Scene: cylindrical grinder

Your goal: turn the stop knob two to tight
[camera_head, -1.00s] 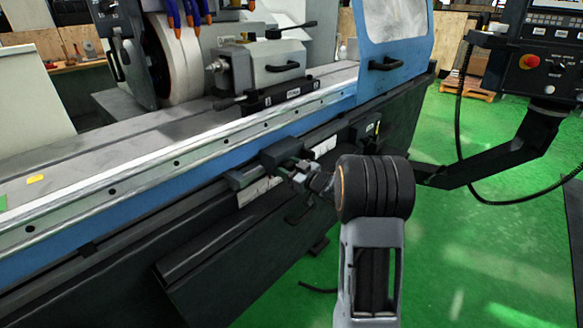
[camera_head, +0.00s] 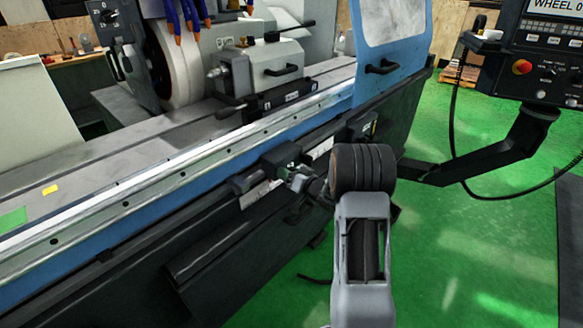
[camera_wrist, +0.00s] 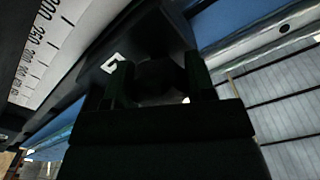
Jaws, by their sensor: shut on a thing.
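The stop knob (camera_wrist: 158,80) shows as a dark round shape in the wrist view, between the two fingers of my gripper (camera_wrist: 155,92). The gripper is shut on it. The knob sits on a dark stop block (camera_wrist: 175,28), with a white mark (camera_wrist: 113,62) beside it; I cannot read the mark surely. In the head view my gripper (camera_head: 295,177) is at the small dark stop block (camera_head: 280,157) on the machine's front rail. The knob itself is hidden there by the gripper. Shadow hides how far the knob is turned.
A white scale (camera_wrist: 55,40) runs beside the block in the wrist view. The blue-edged grinder table (camera_head: 140,206) lies above the rail. A blue guard door (camera_head: 392,40) and a control panel arm (camera_head: 490,155) stand to the right. Green floor (camera_head: 450,240) is open at right.

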